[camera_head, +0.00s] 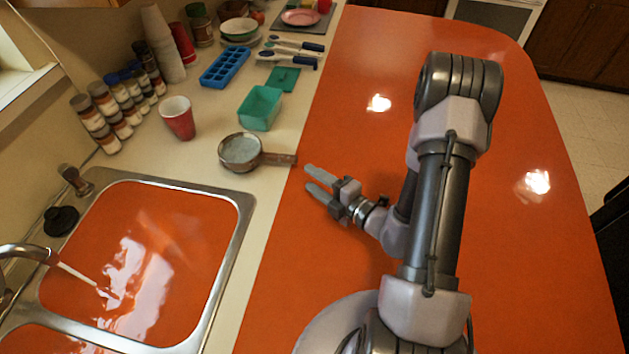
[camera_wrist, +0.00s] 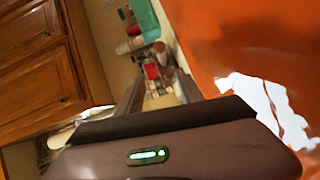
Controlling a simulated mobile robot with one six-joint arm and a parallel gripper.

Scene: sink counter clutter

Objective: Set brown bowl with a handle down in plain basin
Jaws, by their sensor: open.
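The brown bowl with a handle (camera_head: 240,151) sits on the pale counter strip, right of the red cup. Its handle (camera_head: 280,159) points right, to the edge of the orange surface. My gripper (camera_head: 313,179) is open and empty just right of the handle's end, apart from it in the head view. In the wrist view my gripper's fingers (camera_wrist: 160,95) reach forward toward small blurred things; I cannot clearly tell the bowl there. The plain basin (camera_head: 185,235) is the orange-floored sink with a metal rim at the lower left of the head view. It looks empty.
A red cup (camera_head: 178,118), a teal container (camera_head: 260,107) and a blue ice tray (camera_head: 225,67) stand near the bowl. Several spice jars (camera_head: 117,103) line the wall. A faucet (camera_head: 25,254) reaches over the basin's left side. The orange surface (camera_head: 350,90) is clear.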

